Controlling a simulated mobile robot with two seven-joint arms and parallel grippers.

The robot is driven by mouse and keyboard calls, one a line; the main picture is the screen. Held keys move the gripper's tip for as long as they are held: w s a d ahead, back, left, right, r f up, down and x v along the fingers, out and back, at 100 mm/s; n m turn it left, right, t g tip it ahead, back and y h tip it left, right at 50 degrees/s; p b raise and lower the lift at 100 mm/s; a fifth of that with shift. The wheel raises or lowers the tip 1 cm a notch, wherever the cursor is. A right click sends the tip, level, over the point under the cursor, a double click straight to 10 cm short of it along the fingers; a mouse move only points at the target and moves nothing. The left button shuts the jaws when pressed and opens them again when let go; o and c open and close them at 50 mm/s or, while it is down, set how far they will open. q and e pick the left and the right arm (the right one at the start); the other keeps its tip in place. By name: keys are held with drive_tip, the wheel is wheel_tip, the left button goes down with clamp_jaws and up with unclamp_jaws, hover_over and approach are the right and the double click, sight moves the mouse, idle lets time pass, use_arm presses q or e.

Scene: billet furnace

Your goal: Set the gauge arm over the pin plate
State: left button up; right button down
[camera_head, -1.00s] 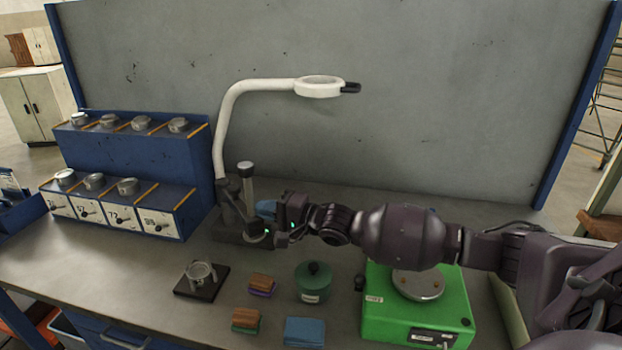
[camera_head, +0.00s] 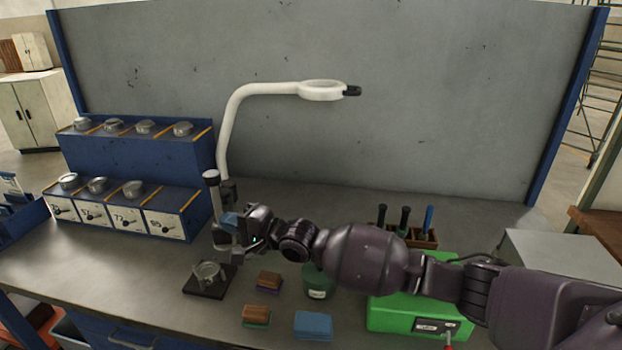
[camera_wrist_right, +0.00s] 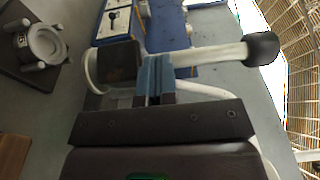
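The pin plate (camera_head: 203,291) is a small dark square plate on the bench with a round metal ring piece (camera_head: 207,272) on it. In the right wrist view the plate (camera_wrist_right: 18,72) and ring piece (camera_wrist_right: 43,44) show at upper left. The contact is partly hidden. My left gripper is not in view.
A blue rack (camera_head: 135,165) with several metal pieces stands at left, close to the post. A white ring lamp (camera_head: 322,91) rises behind.

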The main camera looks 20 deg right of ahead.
drive_tip(key=w+a, duration=0.2)
drive_tip(key=a, duration=0.4)
drive_tip(key=shift+a+r, duration=0.15)
drive_tip(key=shift+r, duration=0.05)
